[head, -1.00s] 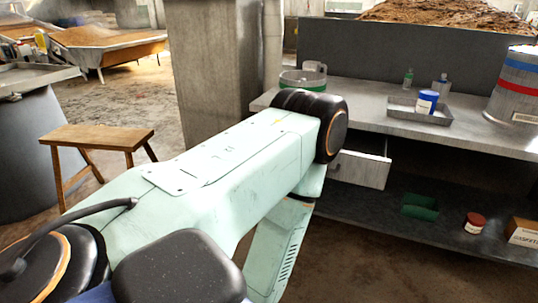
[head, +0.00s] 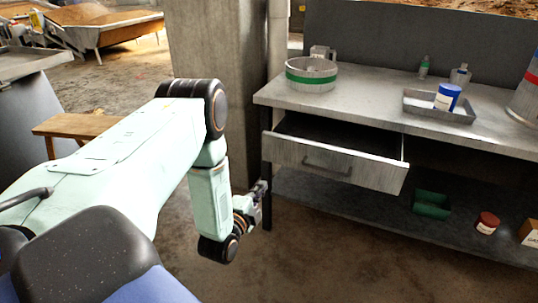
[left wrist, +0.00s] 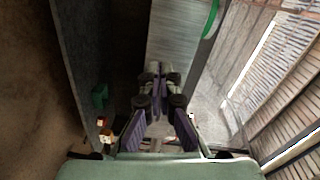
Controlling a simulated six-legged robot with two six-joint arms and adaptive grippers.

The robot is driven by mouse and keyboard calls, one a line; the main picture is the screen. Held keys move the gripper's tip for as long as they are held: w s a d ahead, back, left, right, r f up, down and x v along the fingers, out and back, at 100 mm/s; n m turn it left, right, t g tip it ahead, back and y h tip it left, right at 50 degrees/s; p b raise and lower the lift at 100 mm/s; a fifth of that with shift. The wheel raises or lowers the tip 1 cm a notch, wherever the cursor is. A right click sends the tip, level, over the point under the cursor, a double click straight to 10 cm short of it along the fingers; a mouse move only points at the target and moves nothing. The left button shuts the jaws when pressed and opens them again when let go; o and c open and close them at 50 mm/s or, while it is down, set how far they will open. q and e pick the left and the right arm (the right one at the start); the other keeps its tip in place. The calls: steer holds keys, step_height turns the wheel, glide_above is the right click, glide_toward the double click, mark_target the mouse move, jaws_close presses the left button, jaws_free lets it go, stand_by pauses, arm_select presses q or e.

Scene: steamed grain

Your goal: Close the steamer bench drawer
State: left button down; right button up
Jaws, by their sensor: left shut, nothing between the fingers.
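The steamer bench drawer (head: 335,163) is pulled out from under the bench top (head: 365,102). Its grey front has a bar handle (head: 327,167), and its dark inside shows behind the front. My left gripper (head: 264,187) is shut and empty. In the head view it appears just left of and below the drawer front's left end, by the bench leg, apart from the handle. My right gripper is not in view.
On the bench top stand a green-banded pot (head: 311,76), a tray (head: 432,110) with a blue-lidded jar (head: 447,97), and small bottles. The lower shelf holds a green box (head: 431,204) and a red-lidded jar (head: 487,223). A wooden stool (head: 75,125) and pillar (head: 215,60) are left.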

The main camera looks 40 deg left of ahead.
arm_select(q)
steer(key=m, duration=0.1)
steer(key=m+b, duration=0.1)
steer(key=b, duration=0.4)
glide_toward(284, 153)
steer(key=shift+t, duration=0.4)
steer(key=x, duration=0.3)
steer(key=f+x, duration=0.1)
steer(key=x, duration=0.1)
steer(key=shift+w+a, duration=0.25)
steer(key=shift+w, duration=0.05)
steer(key=shift+w+r, duration=0.2)
steer(key=shift+w, duration=0.3)
steer(key=shift+a+f, duration=0.1)
steer(key=shift+w, duration=0.1)
